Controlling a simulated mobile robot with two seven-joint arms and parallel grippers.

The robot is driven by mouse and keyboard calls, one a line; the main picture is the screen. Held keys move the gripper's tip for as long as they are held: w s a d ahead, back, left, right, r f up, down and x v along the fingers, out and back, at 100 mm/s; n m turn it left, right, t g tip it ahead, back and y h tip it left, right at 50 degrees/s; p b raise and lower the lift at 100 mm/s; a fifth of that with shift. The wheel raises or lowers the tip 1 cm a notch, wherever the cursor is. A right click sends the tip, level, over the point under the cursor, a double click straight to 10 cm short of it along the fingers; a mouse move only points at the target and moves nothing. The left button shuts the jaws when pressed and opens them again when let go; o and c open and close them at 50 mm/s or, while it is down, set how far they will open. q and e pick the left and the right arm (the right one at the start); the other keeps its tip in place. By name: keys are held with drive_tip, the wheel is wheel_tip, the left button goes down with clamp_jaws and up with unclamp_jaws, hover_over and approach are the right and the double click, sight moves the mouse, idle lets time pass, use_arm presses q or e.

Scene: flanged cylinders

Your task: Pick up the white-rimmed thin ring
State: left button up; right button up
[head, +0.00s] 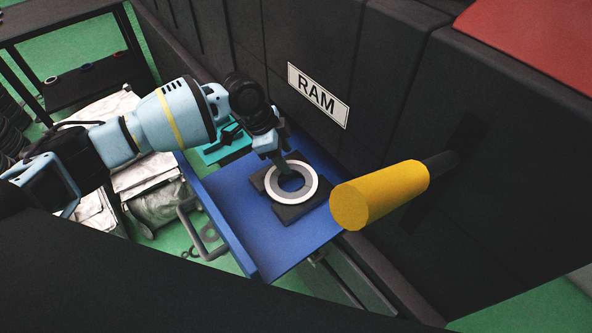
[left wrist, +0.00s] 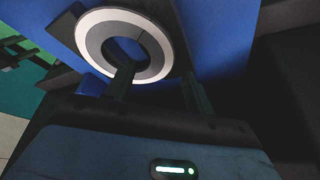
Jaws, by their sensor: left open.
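The white-rimmed thin ring (head: 309,184) has a grey inner band and an open centre. In the left wrist view the ring (left wrist: 92,37) is at the upper left. My left gripper (head: 284,168) is open at the ring's far side in the head view. In the left wrist view, one finger of the gripper (left wrist: 158,76) overlaps the ring near its hole and the other is outside the rim. I cannot tell whether they touch it. My right gripper is not in view.
The blue shelf (head: 235,212) meets a dark wall with a RAM sign (head: 318,95). A yellow cylinder (head: 380,194) juts out right of the ring. A teal object (head: 226,146) lies behind the shelf. White bags (head: 150,187) and several small rings lie left of the shelf.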

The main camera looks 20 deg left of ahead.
use_arm(q)
drive_tip(key=shift+x, duration=1.05)
clamp_jaws()
drive_tip(key=shift+w+r, duration=0.1)
drive_tip(key=shift+r, duration=0.05)
